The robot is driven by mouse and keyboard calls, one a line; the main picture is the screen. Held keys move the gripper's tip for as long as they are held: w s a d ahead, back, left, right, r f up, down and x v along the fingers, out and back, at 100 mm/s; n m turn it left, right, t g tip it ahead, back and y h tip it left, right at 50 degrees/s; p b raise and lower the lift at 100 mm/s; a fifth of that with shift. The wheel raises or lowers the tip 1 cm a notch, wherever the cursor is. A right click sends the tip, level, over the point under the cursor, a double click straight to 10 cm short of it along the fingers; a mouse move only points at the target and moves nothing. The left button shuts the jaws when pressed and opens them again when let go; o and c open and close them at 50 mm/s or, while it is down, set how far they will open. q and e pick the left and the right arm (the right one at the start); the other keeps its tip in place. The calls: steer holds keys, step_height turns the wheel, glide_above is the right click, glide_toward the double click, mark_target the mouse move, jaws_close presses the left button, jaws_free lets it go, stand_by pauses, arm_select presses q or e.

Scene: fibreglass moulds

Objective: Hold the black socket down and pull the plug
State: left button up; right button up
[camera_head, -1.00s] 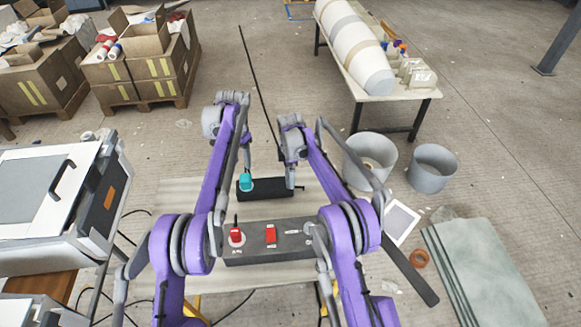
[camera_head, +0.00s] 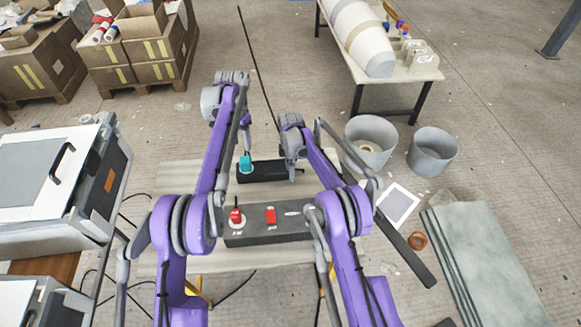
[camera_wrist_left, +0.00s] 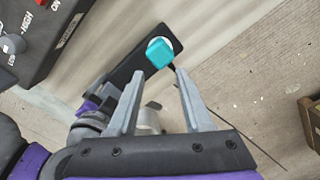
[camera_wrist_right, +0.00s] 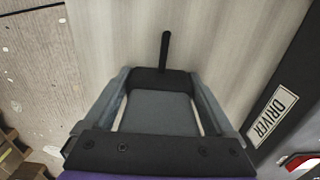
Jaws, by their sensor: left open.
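The black socket (camera_head: 262,179) is a long dark block on the pale bench. The teal plug (camera_head: 245,164) stands in its left part, on a white ring. The socket (camera_wrist_left: 124,82) and plug (camera_wrist_left: 160,53) also show in the left wrist view. My left gripper (camera_wrist_left: 158,73) is open and empty, with the plug just beyond its fingertips. It is small and partly hidden by its arm in the head view (camera_head: 246,140). My right gripper (camera_wrist_right: 158,76) has its fingers against both sides of the socket's other end (camera_wrist_right: 160,82), where a black rod sticks out.
A dark control box (camera_head: 255,239) with red switches (camera_head: 270,215) lies on the bench, nearer than the socket. Grey buckets (camera_head: 432,152) stand on the floor at right. A grey machine (camera_head: 60,180) stands at left. A thin dark cord runs off behind the socket.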

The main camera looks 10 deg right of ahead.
mark_target(245, 159)
arm_select(q)
steer(key=shift+o, duration=0.3)
arm_select(e)
jaws_close()
arm_select(q)
steer(key=o, duration=0.5)
steer(key=shift+f+n, duration=0.15)
steer(key=shift+n, duration=0.35)
steer(key=n, duration=0.2)
steer(key=f+n, duration=0.1)
steer(key=n, duration=0.3)
steer(key=shift+f, duration=0.4)
steer(key=shift+f, duration=4.5)
jaws_close()
steer(key=shift+r, duration=0.1)
